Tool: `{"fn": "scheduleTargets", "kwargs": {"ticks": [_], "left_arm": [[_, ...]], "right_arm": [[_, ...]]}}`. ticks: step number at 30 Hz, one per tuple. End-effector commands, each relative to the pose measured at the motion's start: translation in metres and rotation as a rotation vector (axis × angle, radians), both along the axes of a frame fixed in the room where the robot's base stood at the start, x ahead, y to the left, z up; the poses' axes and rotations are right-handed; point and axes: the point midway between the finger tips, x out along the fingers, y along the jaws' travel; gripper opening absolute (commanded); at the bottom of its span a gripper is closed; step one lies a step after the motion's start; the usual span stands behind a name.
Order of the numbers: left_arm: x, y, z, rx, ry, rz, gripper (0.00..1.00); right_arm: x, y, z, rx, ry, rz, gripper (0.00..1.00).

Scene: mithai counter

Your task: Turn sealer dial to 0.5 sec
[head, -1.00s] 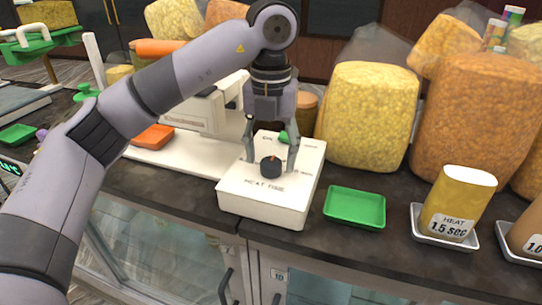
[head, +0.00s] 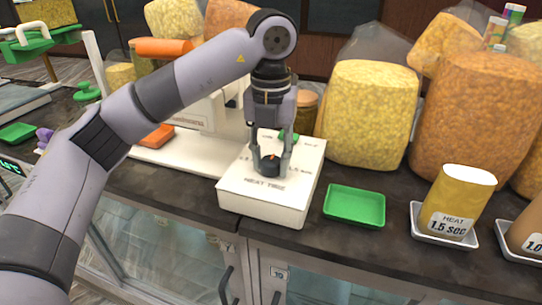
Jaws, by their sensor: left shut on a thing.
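The sealer's white control box (head: 285,208) stands on the dark counter, marked "HEAT TIME" on its top. A small black dial (head: 270,168) with an orange mark sits on top of it. My left gripper (head: 270,162) points down from above, its two fingers shut on the dial from both sides. The fingers and gripper body hide part of the printed scale, so I cannot tell which time the mark points at. My right gripper is not in view.
A green tray (head: 354,206) lies right of the box. A yellow packet marked "HEAT 1.5 sec" (head: 458,203) stands in a white tray (head: 444,239). Large bags of snacks (head: 369,115) stand behind. The counter's front edge is close.

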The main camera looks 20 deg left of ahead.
Motion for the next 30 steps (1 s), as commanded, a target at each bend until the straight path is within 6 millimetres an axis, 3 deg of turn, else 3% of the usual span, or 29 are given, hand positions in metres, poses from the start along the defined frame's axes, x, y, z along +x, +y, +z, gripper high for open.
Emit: {"fn": "scheduleTargets", "kwargs": {"ticks": [6,17,30], "left_arm": [[0.0,0.0,0.0,0.0,0.0,0.0,0.06],[0.0,0.0,-0.001,0.0,0.0,0.062,0.06],[0.0,0.0,-0.002,-0.001,-0.001,0.413,0.06]], "right_arm": [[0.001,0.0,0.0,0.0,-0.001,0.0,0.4],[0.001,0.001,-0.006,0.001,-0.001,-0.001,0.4],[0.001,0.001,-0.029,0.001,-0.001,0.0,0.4]]}}
